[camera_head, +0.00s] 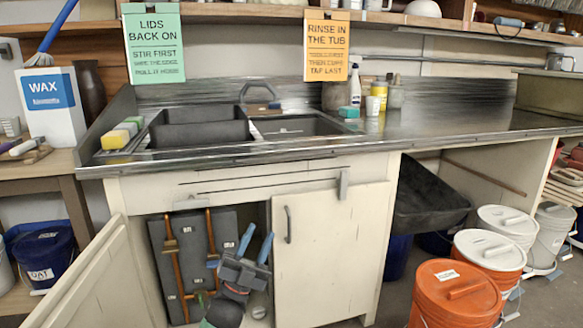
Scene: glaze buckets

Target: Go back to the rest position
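My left gripper (256,243) shows low in the head view, in front of the open left side of the cabinet under the sink. It has a dark body and two blue fingers pointing up. The fingers stand apart with a gap between them, and I see nothing held there. Behind it, wooden-handled tools (173,258) stand or hang against dark grey panels (188,228). My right gripper is not in view.
The left cabinet door (90,275) swings out toward me; the right door (325,255) is shut. The metal counter (440,122) overhangs above. An orange lidded bucket (455,300) and white lidded buckets (490,250) stand at right, a blue bucket (42,252) at left.

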